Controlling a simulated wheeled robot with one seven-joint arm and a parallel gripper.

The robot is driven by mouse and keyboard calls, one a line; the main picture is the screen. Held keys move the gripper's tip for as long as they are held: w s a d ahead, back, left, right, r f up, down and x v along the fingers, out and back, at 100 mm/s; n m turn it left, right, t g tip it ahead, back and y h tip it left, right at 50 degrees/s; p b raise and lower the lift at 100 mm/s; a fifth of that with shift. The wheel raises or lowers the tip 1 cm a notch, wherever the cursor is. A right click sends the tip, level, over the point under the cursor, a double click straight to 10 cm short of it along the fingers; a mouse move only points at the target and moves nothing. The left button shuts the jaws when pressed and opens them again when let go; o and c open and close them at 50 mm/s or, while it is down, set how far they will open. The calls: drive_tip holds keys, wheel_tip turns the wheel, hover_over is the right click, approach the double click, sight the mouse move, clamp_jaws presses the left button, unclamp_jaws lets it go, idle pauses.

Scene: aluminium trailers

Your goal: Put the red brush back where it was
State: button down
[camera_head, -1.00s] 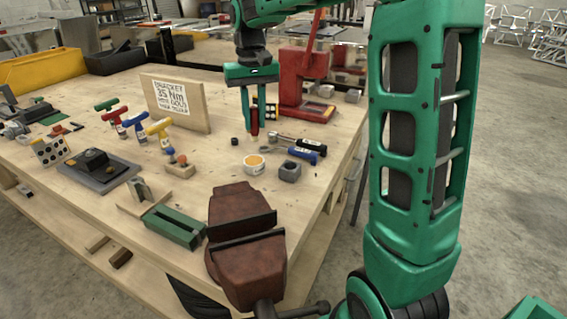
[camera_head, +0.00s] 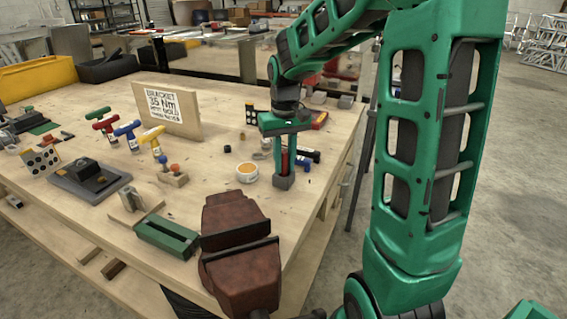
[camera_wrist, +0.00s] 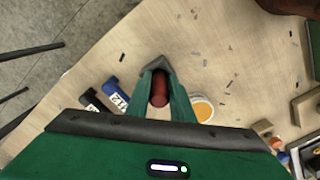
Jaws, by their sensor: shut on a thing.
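My gripper (camera_head: 284,158) is shut on the red brush (camera_head: 284,163), which hangs upright between the fingers. The brush also shows as a red handle in the wrist view (camera_wrist: 159,90). The lower end of the brush is over or in the small grey block holder (camera_head: 284,182) near the bench's right edge. I cannot tell whether it is inside the holder or just above it. The holder's corner shows beyond the fingertips in the wrist view (camera_wrist: 156,64). The brush's bristles are hidden.
A white tub with orange contents (camera_head: 247,172) stands just left of the holder. Blue and black handled tools (camera_head: 305,158) lie close behind and right. A dark red vise (camera_head: 240,255) is at the front. The wooden sign board (camera_head: 168,108) stands farther back.

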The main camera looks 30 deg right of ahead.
drive_tip(key=shift+f, duration=0.2)
drive_tip(key=c, duration=1.5)
unclamp_jaws()
drive_tip(key=shift+f, duration=0.1)
drive_tip(key=shift+c, duration=0.2)
wheel_tip(320, 180, up, 12)
drive_tip(key=shift+w+r, duration=0.1)
drive_tip(key=shift+r, duration=0.05)
drive_tip(key=s+d+f+m, duration=0.1)
drive_tip(key=s+f, duration=0.2)
drive_tip(key=s, duration=0.6)
drive_tip(key=s+d+f+m, duration=0.1)
drive_tip(key=s+f, duration=0.3)
drive_tip(key=s, duration=0.5)
drive_tip(key=s+d+f+m, duration=0.1)
drive_tip(key=s+f+m, duration=0.1)
drive_tip(key=s, duration=0.7)
drive_tip(key=shift+s+d+f, duration=0.15)
drive_tip(key=shift+d+f, duration=0.15)
drive_tip(key=shift+f, duration=0.55)
